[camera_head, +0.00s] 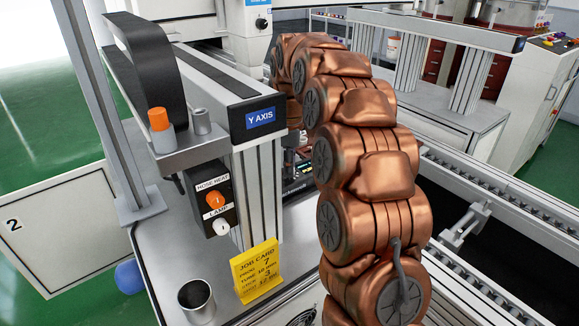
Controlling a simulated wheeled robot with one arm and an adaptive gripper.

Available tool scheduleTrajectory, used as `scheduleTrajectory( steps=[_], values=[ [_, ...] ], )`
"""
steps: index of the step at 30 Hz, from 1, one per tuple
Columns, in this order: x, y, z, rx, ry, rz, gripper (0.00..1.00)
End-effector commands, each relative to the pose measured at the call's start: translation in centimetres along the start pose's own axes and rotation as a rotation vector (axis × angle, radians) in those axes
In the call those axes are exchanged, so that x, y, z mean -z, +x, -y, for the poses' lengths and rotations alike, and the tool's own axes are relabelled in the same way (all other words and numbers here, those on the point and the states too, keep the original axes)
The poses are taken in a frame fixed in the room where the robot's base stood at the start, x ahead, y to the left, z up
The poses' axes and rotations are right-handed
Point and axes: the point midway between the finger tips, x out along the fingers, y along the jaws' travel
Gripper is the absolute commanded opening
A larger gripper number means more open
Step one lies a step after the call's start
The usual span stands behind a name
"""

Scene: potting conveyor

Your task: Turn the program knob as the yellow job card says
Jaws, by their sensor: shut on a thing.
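The yellow job card (257,271) stands on the grey bench at lower centre. A dark unit with a small lit display (299,168) is partly visible behind my copper-coloured arm. I cannot make out a program knob; my arm covers part of that unit. My arm rises on the right, arches over and bends down behind the Y AXIS beam. My gripper is hidden behind my arm links, so its hold cannot be seen.
A black box (214,192) carries an orange HOSE HEAT knob and a white LAMP knob. An orange-capped bottle (161,131) stands on a bracket above. A metal cup (196,301) stands left of the card. The Y AXIS beam (259,118) and conveyor rails (500,205) flank my arm.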

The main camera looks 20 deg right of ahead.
Motion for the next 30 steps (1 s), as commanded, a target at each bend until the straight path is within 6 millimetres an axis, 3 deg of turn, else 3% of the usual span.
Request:
scheduleTrajectory(
  steps=[10,26,27,30],
  values=[
    [0.01,-0.01,0.0,0.0,0.14,-0.001,0.0],
    [0.01,-0.03,0.01,0.001,0.165,-0.001,0.0],
    [0.01,-0.02,0.02,0.001,0.165,-0.001,0.26],
    [0.01,-0.02,0.02,0.001,0.165,-0.001,0.36]
  ],
)
